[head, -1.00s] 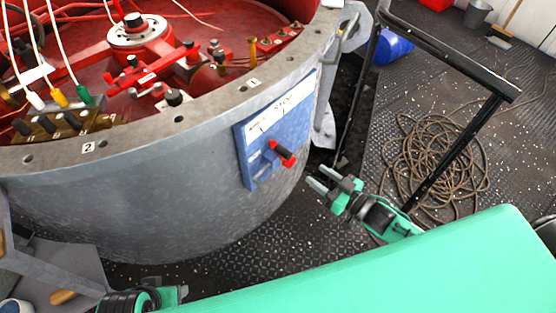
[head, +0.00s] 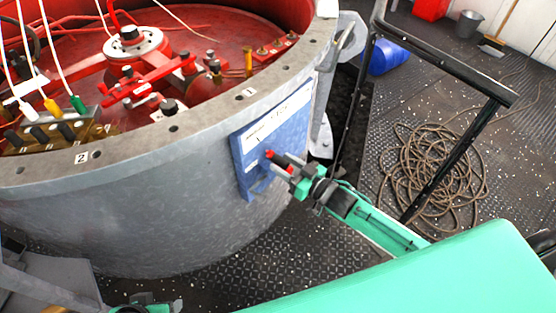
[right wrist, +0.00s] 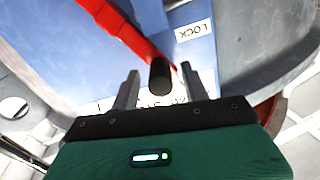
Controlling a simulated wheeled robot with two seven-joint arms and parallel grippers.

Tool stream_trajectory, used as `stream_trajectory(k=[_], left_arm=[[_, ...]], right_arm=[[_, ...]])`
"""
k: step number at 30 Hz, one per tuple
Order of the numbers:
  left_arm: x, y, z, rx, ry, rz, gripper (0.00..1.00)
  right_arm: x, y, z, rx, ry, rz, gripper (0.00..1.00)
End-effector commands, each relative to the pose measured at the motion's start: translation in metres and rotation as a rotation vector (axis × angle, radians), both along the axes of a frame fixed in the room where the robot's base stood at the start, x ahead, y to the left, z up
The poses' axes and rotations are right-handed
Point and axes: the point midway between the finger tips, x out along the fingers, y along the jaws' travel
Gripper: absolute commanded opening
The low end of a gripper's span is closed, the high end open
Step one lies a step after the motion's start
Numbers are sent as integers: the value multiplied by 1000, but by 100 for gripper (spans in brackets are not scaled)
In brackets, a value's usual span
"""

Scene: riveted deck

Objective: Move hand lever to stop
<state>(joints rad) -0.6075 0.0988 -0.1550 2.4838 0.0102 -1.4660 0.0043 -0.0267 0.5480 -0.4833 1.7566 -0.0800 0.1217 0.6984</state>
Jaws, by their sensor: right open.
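The hand lever is red with a black end. It sits on a blue plate (head: 251,160) on the side of the grey drum, and its red part (head: 269,154) shows just past my right gripper (head: 279,164) in the head view. In the right wrist view the red lever arm (right wrist: 125,30) slants down to a black knob (right wrist: 160,75). The knob appears between the two open fingers of my right gripper (right wrist: 160,84), with gaps on both sides. A white label reads LOCK (right wrist: 194,31), upside down. Part of my left arm's end (head: 150,302) shows at the bottom edge; its jaws are unclear.
The grey drum (head: 150,220) with red fittings inside fills the left. A black rail (head: 440,60) stands right of the plate. Coiled rope (head: 430,165), a blue barrel (head: 388,58) and a bucket (head: 469,24) lie beyond on the deck.

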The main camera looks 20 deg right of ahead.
Motion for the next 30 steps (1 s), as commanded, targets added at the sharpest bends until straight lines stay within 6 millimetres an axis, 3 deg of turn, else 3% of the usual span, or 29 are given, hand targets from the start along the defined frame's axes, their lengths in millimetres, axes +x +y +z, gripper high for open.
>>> stream_trajectory(k=[7,18,25,30], left_arm=[[5,-5,-1,-13,-33,-7,65],[5,-7,-2,-17,-35,-13,65],[5,-7,-3,-16,-34,-12,65],[5,-6,1,-13,-30,-10,65]], right_arm=[[20,13,0,-1,-3,1,46],[24,16,0,-1,-1,0,46],[23,16,0,0,0,1,3],[25,13,3,13,9,1,0]])
